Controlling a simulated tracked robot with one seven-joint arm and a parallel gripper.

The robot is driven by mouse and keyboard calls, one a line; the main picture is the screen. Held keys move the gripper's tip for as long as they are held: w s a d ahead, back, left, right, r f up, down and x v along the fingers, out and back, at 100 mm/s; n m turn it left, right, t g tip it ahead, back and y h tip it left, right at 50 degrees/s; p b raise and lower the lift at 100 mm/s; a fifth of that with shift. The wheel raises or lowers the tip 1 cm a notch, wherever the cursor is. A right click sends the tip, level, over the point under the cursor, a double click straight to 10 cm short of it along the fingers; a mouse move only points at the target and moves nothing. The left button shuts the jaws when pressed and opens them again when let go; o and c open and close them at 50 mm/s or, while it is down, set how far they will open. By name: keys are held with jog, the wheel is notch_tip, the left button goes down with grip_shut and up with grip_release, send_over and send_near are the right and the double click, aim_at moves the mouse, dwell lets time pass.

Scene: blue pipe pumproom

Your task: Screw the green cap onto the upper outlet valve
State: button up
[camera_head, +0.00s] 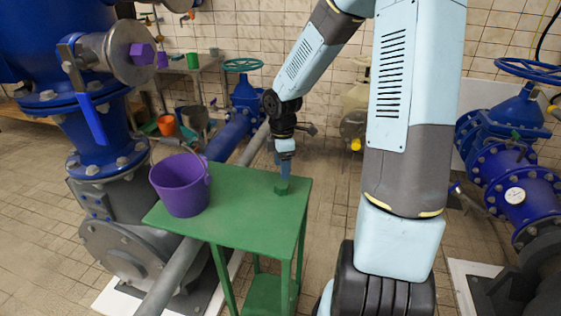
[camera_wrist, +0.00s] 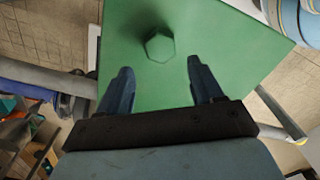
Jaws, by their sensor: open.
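The green cap (camera_head: 281,187), a small hexagonal piece, stands on the green table (camera_head: 235,232) near its right side. It also shows in the wrist view (camera_wrist: 159,46), just beyond my fingertips. My gripper (camera_head: 283,168) points down above the cap. In the wrist view my gripper (camera_wrist: 160,68) is open, its two fingers apart with nothing between them. At upper left, a grey flanged outlet (camera_head: 118,52) on the blue pipework carries a purple hexagonal cap (camera_head: 142,54) and has a blue lever (camera_head: 93,118). I cannot tell for sure whether this is the upper outlet valve.
A purple bucket (camera_head: 181,188) stands at the table's left end. A blue handwheel valve (camera_head: 515,185) stands at right. Tiled floor is open at far left.

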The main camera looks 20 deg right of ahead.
aim_at(283, 184)
notch_tip(283, 184, down, 9)
jog(key=shift+r, duration=0.15)
jog(key=shift+s+d+f, duration=0.1)
jog(key=shift+s+f, duration=0.35)
jog(key=shift+s, duration=0.05)
jog(key=shift+r, duration=0.1)
jog(key=c, duration=0.8)
jog(key=shift+w+d+r, duration=0.1)
jog(key=shift+w+r, duration=0.2)
jog(key=shift+w, duration=0.15)
jog(key=shift+w+r, duration=0.1)
jog(key=shift+r, duration=2.5)
